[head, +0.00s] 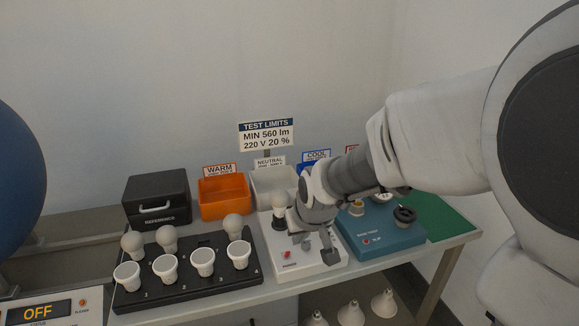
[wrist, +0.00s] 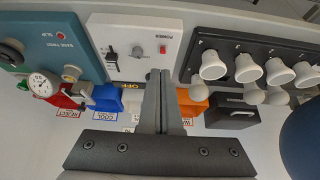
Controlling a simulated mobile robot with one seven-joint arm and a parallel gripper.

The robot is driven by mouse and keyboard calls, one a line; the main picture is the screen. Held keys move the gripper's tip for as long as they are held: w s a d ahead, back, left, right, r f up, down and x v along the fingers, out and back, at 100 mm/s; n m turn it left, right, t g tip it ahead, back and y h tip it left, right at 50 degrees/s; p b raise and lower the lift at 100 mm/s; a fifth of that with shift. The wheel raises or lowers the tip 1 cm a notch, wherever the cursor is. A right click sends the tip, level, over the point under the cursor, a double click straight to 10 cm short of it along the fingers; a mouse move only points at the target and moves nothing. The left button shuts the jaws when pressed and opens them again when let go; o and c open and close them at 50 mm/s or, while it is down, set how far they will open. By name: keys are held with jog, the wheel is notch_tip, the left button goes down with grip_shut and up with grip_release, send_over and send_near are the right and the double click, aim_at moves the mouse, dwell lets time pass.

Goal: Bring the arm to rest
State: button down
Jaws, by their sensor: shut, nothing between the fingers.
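My gripper (head: 330,256) is over the white power unit (head: 285,262) in the head view, its fingers pointing down. It is shut and empty. In the wrist view the fingers (wrist: 163,76) lie together with nothing between them, in front of the white power unit (wrist: 135,40). My arm reaches in from the right and hides part of the bench behind it. A bulb (head: 280,199) stands upright on the white unit, left of my wrist; its base is partly hidden.
A black rack (head: 190,289) with several white bulbs is at left. Behind stand a black case (head: 157,197), an orange WARM bin (head: 224,197) and a NEUTRAL bin (head: 273,181). A blue base-twist station (head: 385,236) is at right. A TEST LIMITS sign (head: 266,134) rises behind.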

jog(key=s+d+r+m+p, duration=0.1)
jog(key=s+d+r+p, duration=0.1)
jog(key=s+r, duration=0.3)
jog(key=s+d+r+m+h+p, duration=0.1)
jog(key=s+d+r+p, duration=0.1)
jog(key=s+d+r, duration=0.3)
jog(key=s+d+r+m+p, duration=0.1)
jog(key=s+d+r+p, duration=0.1)
jog(key=s+d+r, duration=0.2)
jog(key=s+r, duration=0.3)
jog(key=s, duration=0.3)
jog(key=shift+s, duration=0.35)
